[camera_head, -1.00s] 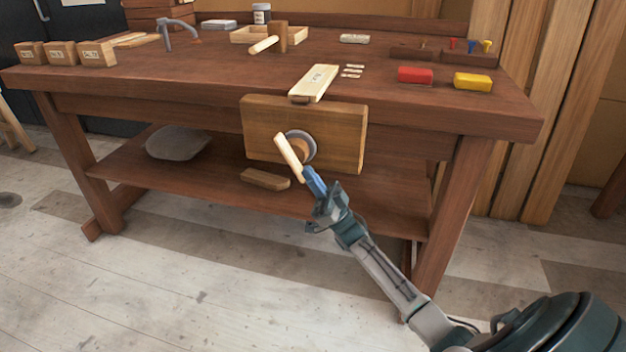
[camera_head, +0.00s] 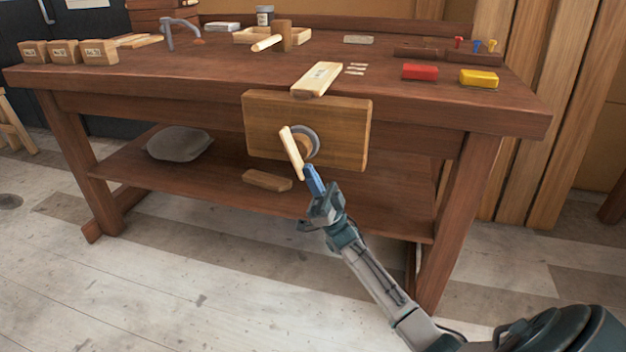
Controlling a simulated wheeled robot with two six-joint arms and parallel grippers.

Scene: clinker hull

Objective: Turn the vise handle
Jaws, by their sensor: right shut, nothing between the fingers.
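The vise (camera_head: 345,132) is a wooden block on the front of the workbench, with a grey round screw hub (camera_head: 311,140). Its handle (camera_head: 291,152) is a pale wooden bar in front of the hub. It stands steeply, leaning a little, with its top to the left. My right gripper (camera_head: 313,178), with blue fingertips, is shut and empty just right of the handle's lower end. Whether the fingertips touch the handle I cannot tell. My left gripper is not in view.
The floor in front is clear.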

